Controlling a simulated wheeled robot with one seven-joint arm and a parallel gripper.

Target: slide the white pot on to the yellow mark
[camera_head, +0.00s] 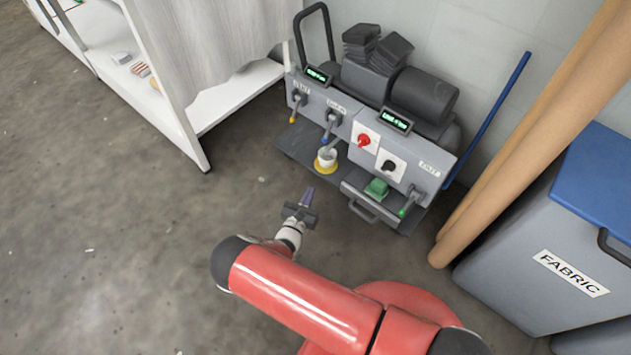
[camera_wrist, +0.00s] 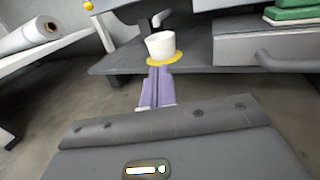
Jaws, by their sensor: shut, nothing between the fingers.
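The white pot (camera_head: 327,155) stands upright on the grey shelf at the front of the press. It also shows in the wrist view (camera_wrist: 160,45). The yellow mark (camera_head: 325,168) is a round patch under the pot, and its edge shows around the pot's base in the wrist view (camera_wrist: 178,58). The pot appears to be on the mark, slightly towards its back. My gripper (camera_head: 308,194) is shut and empty, in front of the shelf. Its purple fingers (camera_wrist: 157,87) point towards the pot, and their tips look close to the mark's near edge; I cannot tell whether they touch.
The press (camera_head: 345,125) has several levers and knobs above the shelf. A drawer (camera_head: 360,203) with a handle and a green block (camera_head: 376,188) are right of the pot. A white rack (camera_head: 235,97) stands left; a fabric bin (camera_head: 560,240) stands right. Open floor lies left.

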